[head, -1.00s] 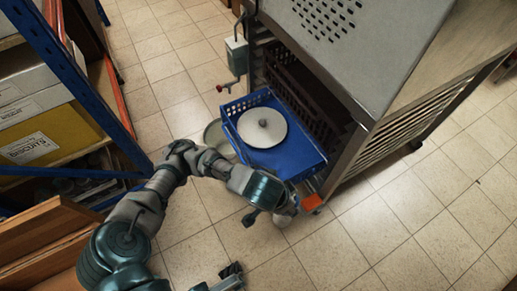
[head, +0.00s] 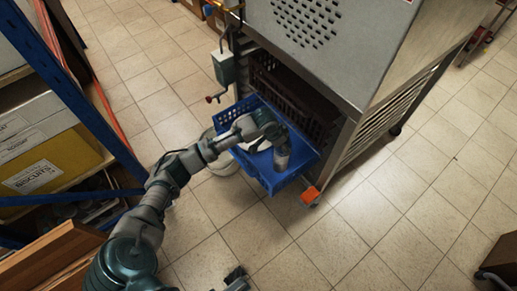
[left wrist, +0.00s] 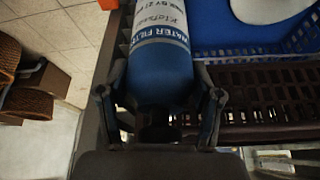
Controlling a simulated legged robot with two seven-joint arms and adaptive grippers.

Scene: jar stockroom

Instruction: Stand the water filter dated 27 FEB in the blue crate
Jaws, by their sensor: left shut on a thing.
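My left gripper (head: 277,138) is shut on the water filter (head: 282,157) and holds it over the blue crate (head: 256,172). In the left wrist view the filter (left wrist: 160,70) is a blue cylinder with a pale label reading "WATER FILTER"; its date is only partly legible. Both fingers grip its sides near a dark end (left wrist: 158,128). The crate's blue lattice wall (left wrist: 297,42) is beside it. I cannot tell whether the filter touches the crate floor. My right gripper (head: 236,279) is at the bottom edge, partly cut off.
A white round disc (head: 262,143) lies in the crate, partly behind my arm. The crate juts from a steel cabinet (head: 335,60). A white bucket (head: 222,165) stands left of it. A blue-framed shelf (head: 75,90) is at left. Tiled floor is clear in front.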

